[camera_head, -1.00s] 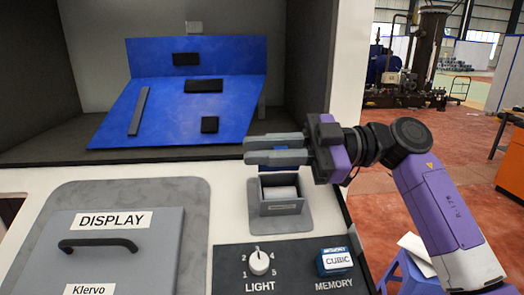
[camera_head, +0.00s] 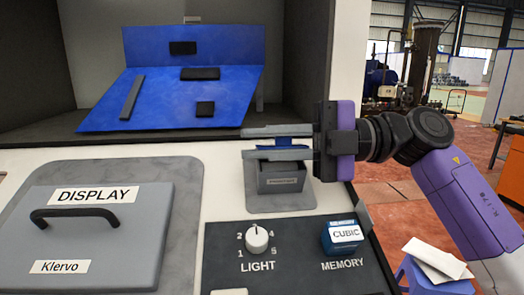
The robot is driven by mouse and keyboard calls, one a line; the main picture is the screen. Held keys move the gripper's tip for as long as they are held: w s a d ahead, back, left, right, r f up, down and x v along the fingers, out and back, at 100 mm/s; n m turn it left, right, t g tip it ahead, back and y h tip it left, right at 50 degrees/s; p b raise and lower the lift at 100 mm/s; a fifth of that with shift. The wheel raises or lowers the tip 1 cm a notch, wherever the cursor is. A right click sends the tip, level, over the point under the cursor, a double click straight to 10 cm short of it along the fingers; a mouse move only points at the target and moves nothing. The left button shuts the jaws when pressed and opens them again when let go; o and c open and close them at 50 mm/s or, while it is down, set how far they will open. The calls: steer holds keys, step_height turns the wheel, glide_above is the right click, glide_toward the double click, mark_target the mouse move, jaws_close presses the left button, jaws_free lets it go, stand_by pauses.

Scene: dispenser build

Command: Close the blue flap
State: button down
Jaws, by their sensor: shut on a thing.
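A small blue flap (camera_head: 290,142) shows between the two grey fingers of my gripper (camera_head: 262,143). It is above a small dark grey box (camera_head: 283,179) set on a grey plate. My gripper comes in from the right, its fingers pointing left, and is shut on the flap. The fingers and gripper body hide much of the flap and the box's top, so I cannot tell the flap's exact angle.
Behind is a recess with a big blue panel (camera_head: 170,98) bearing black pieces. In front are the LIGHT knob (camera_head: 256,239) and the blue CUBIC memory block (camera_head: 342,236). A grey DISPLAY lid (camera_head: 95,240) with a black handle is at left.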

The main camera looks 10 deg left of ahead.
steer(key=shift+s+f+n+b, duration=0.1)
steer(key=shift+f+n+b, duration=0.15)
steer(key=shift+n+b, duration=0.25)
steer(key=shift+n, duration=0.3)
steer(key=c, duration=1.4)
jaws_free()
steer(key=shift+c, duration=0.2)
